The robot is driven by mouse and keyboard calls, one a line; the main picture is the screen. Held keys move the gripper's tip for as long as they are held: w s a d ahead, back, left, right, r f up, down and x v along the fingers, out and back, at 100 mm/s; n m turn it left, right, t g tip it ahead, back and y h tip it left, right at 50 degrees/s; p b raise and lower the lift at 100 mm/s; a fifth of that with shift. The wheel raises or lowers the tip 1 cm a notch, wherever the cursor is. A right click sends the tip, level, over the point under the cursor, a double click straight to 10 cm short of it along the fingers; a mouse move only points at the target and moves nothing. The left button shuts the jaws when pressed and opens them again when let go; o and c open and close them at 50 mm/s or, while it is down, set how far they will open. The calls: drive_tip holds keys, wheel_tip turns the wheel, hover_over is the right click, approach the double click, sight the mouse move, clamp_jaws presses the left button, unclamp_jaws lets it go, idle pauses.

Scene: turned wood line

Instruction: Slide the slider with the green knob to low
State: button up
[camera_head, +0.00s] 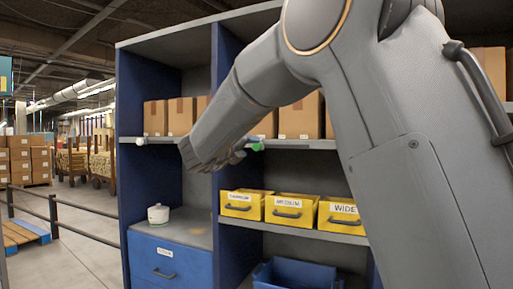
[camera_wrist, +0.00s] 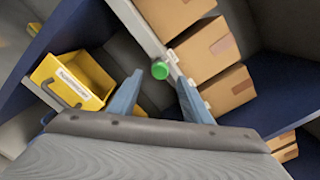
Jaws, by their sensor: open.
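The green knob (camera_wrist: 160,70) shows in the wrist view on the pale shelf edge (camera_wrist: 137,22), just beyond the gap between my fingertips. In the head view the green knob (camera_head: 257,146) sits at the shelf edge, close to the end of my arm. My gripper (camera_wrist: 157,88) is open, with its two blue-grey fingers apart and nothing between them. It also shows small in the head view (camera_head: 241,150), partly hidden by my wrist. I cannot tell whether a finger touches the knob. I see no readable low mark.
Brown boxes (camera_wrist: 207,50) stand on the shelf behind the edge. Yellow labelled drawers (camera_head: 290,209) sit below it. A white knob (camera_head: 140,141) is on the shelf edge at left. A white pot (camera_head: 158,214) stands on the blue drawer cabinet (camera_head: 165,262). Blue uprights (camera_head: 229,180) divide the bays.

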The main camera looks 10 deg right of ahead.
sight(256, 146)
drive_tip(key=p+x, duration=0.1)
drive_tip(key=x, duration=0.6)
drive_tip(key=shift+w+d, duration=0.2)
clamp_jaws()
drive_tip(key=shift+s, duration=0.1)
